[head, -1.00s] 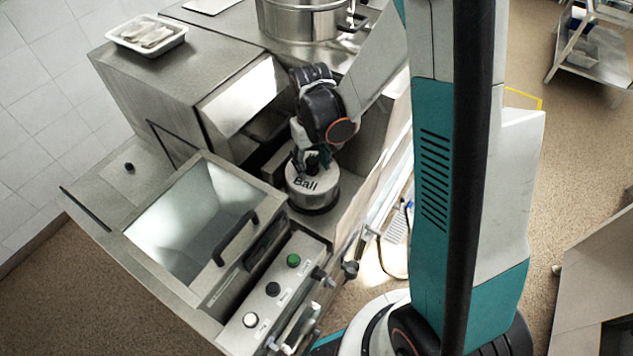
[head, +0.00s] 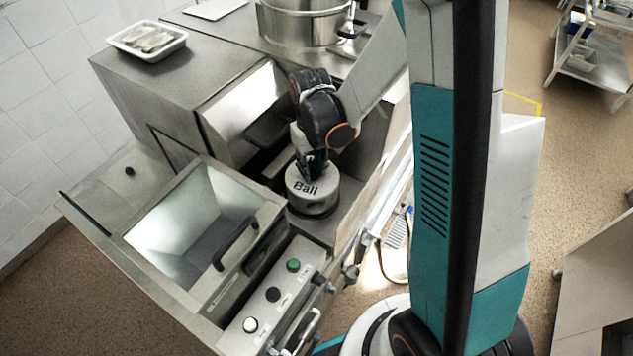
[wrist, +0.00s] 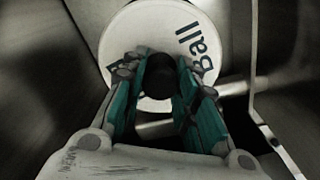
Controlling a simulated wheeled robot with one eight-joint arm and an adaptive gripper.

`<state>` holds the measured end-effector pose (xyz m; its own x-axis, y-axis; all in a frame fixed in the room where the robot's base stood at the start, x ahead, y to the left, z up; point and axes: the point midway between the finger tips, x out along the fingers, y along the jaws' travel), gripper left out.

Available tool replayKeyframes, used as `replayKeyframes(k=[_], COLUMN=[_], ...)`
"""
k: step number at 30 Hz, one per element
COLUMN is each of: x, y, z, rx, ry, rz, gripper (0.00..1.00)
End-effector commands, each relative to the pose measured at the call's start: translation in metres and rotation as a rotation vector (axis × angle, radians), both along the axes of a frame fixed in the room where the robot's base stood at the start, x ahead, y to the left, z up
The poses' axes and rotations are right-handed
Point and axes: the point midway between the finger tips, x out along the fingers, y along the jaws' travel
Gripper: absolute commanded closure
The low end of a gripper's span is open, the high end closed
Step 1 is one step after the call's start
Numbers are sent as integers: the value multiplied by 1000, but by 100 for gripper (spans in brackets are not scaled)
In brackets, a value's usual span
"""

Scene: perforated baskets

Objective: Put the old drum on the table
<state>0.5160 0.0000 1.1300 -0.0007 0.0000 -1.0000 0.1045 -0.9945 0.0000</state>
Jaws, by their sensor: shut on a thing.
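A round metal drum (head: 313,199) with a white top labelled "Ball" sits in the open bay of a steel machine in the head view. In the wrist view the drum's white top (wrist: 135,40) fills the upper middle, with a black knob (wrist: 160,78) at its centre. My gripper (head: 312,170) comes down on the drum from above, and its teal fingers (wrist: 158,95) close on both sides of the knob. The fingers and knob hide part of the label. I cannot tell whether the drum is lifted off the bay floor.
The steel machine (head: 150,95) surrounds the drum, with a hopper (head: 190,225) and a button panel (head: 272,292) in front. A large pot (head: 300,25) and a white tray (head: 147,40) stand on top. A grey surface (head: 600,285) is at lower right; open floor lies between.

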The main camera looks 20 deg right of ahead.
Motion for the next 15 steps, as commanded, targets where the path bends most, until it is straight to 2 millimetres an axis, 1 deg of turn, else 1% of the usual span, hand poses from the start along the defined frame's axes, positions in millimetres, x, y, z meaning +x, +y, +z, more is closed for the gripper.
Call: replayKeyframes(k=[15], x=[0], y=[0], z=[17], rx=[0], ry=[0], rz=[0], gripper=[100])
